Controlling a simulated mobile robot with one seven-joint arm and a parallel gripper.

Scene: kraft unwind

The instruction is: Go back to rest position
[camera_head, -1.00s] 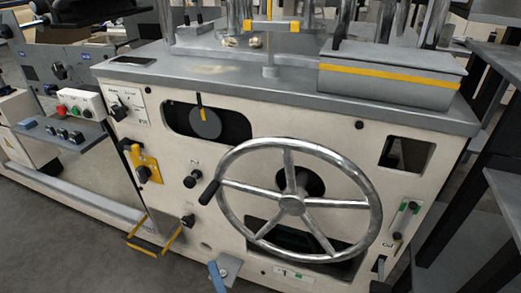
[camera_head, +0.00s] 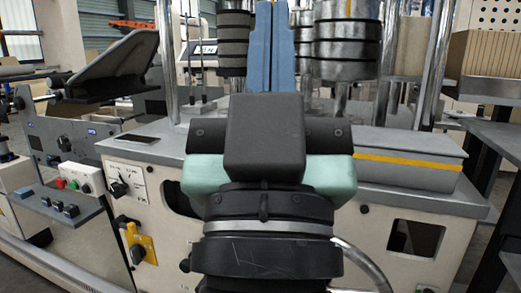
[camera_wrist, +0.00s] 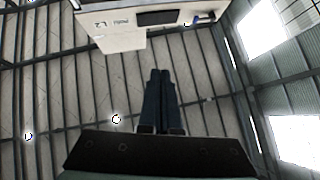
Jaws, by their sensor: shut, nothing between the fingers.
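My gripper (camera_head: 271,45) stands upright in the middle of the head view, its blue fingers side by side and pointing up. In the wrist view my gripper (camera_wrist: 160,78) shows its two fingers together against the roof, with nothing between them. The dark wrist and arm block the middle of the machine (camera_head: 165,153) behind. Only a short piece of the machine's chrome handwheel (camera_head: 362,265) shows to the right of my arm; the rest is hidden.
A grey box with a yellow stripe (camera_head: 410,150) sits on the machine top at right. Dark metal rolls (camera_head: 345,45) hang behind my gripper. A control panel with buttons (camera_head: 72,200) is at left. Dark shelving (camera_head: 500,150) stands close at right.

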